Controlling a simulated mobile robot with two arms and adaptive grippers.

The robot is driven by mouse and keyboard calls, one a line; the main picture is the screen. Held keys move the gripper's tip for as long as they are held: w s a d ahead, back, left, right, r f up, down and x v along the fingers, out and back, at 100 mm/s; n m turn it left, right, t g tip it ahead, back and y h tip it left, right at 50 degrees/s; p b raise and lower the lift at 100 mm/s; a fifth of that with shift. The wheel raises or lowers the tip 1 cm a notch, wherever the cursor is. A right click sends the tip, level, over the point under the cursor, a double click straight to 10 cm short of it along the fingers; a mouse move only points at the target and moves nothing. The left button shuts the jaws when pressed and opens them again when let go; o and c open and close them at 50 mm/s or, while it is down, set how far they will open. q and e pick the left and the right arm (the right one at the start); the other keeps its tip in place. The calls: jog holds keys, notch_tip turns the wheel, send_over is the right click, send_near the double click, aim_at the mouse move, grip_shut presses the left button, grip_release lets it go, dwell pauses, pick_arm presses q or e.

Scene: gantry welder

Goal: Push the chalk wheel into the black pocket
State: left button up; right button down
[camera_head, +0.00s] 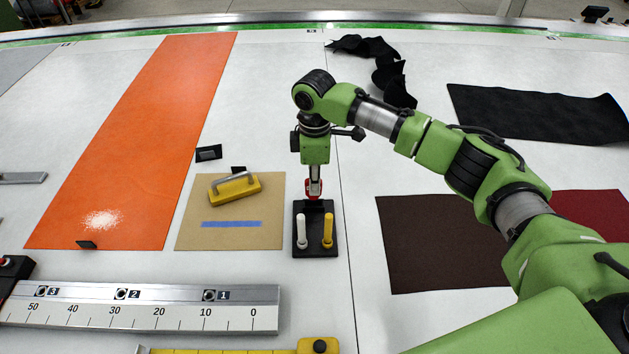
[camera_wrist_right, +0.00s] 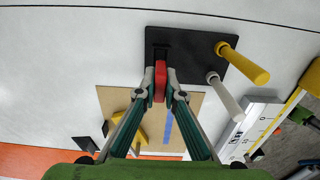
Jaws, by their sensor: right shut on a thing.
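The chalk wheel appears as a small red piece (camera_wrist_right: 160,80) between the fingertips of my right gripper (camera_head: 314,186). The right gripper points down and is shut on it. The black holder (camera_head: 300,247) lies flat below, with a white stick (camera_head: 302,231) and a yellow stick (camera_head: 328,230) standing in its front half. The black pocket (camera_wrist_right: 161,50) is at the holder's back end, and the red piece's lower end is right at it. I cannot tell how deep it sits, as the fingers and pocket wall hide this. My left gripper is not in view.
A tan board (camera_head: 190,235) with a yellow-based handled tool (camera_head: 235,189) lies to the left. An orange strip (camera_head: 150,130) with white powder lies further left. A metal ruler (camera_head: 180,312) is in front. Dark brown cloth (camera_head: 430,245) lies to the right.

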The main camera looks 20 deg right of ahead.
aim_at(314, 201)
jog(key=shift+f+b, duration=0.35)
jog(key=shift+f, duration=1.45)
jog(key=c, duration=2)
grip_release()
jog(key=shift+c, duration=0.2)
notch_tip(314, 201, up, 12)
